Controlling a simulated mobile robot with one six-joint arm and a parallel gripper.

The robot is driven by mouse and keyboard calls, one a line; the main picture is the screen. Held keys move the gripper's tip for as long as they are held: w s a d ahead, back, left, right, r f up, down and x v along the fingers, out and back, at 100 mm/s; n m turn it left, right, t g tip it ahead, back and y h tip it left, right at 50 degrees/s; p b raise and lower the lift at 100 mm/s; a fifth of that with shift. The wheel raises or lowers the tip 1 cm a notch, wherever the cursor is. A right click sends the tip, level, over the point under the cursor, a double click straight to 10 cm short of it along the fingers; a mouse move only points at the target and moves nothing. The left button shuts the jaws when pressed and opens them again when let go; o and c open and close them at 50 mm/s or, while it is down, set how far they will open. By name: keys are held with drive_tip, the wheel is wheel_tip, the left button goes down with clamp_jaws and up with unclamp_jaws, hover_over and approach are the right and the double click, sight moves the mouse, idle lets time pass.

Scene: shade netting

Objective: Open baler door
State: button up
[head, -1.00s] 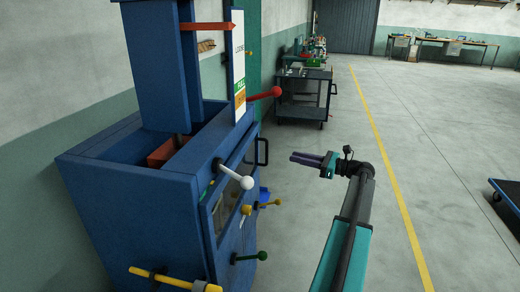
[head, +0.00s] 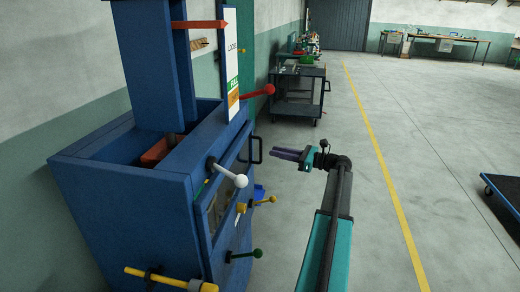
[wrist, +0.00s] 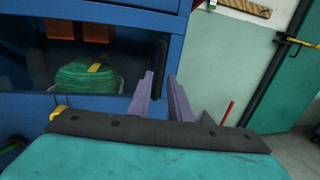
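The blue baler (head: 130,190) fills the left of the head view. Its door (head: 225,200) has a window and looks shut. A black bar handle (head: 256,151) stands out at the door's far edge. It also shows in the wrist view as a dark upright bar (wrist: 162,68), seen just beyond and between the fingertips. My gripper (head: 276,153) points at the handle with a small gap left between them. Its two purple fingers (wrist: 160,86) are apart and empty. A green bundle (wrist: 88,77) with a yellow strap shows behind the window.
White (head: 240,181), red (head: 268,90), yellow (head: 271,200) and green (head: 256,253) knobbed levers stick out from the baler. A dark cart (head: 299,95) stands behind. The floor (head: 410,150) between is clear.

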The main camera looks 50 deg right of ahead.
sight(260, 148)
drive_tip(key=shift+x, duration=4)
clamp_jaws()
